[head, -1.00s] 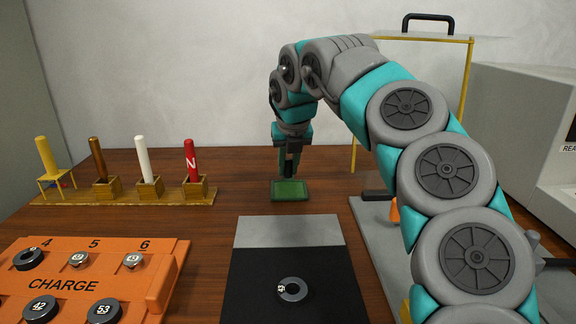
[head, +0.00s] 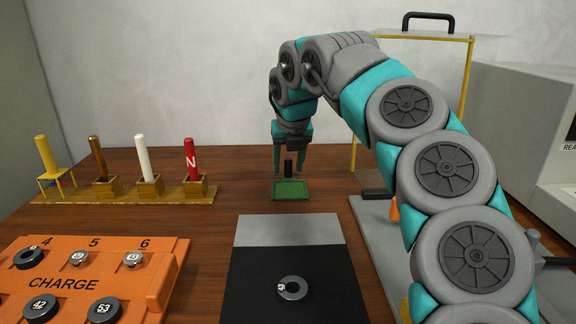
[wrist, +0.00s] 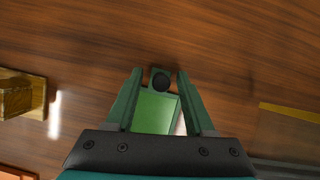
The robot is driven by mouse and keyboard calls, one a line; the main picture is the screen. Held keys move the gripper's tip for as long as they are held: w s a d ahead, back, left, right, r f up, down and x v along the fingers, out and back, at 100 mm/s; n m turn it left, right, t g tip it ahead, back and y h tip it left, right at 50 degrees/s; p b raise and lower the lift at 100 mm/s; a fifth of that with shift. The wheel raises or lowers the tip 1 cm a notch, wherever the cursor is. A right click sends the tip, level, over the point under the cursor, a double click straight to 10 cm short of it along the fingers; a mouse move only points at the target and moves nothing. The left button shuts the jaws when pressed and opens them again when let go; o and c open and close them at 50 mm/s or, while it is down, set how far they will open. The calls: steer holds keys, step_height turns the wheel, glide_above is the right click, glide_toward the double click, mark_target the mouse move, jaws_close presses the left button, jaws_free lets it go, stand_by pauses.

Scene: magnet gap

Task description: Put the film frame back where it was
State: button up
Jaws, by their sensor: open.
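The film frame (head: 290,190) is a flat green panel with a dark rim and a black upright knob. It lies flat on the brown table, just behind the grey-and-black mat. It also shows in the wrist view (wrist: 154,112), with the round top of the knob near the fingertips. My gripper (head: 291,170) is open above it, pointing down. Its two fingers stand apart on either side of the knob, with visible space between. Part of the panel is hidden by the gripper body in the wrist view.
The mat (head: 287,230) carries a dark ring magnet (head: 292,289). A wooden rack (head: 130,198) with several coloured rods stands at left. An orange CHARGE board (head: 75,275) holds ring magnets at front left. A brass-edged frame with a black handle (head: 428,17) and grey apparatus stand at right.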

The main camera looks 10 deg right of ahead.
mark_target(292, 188)
steer(key=v, duration=1.1)
steer(key=shift+s+r, duration=0.25)
steer(key=shift+r, duration=0.05)
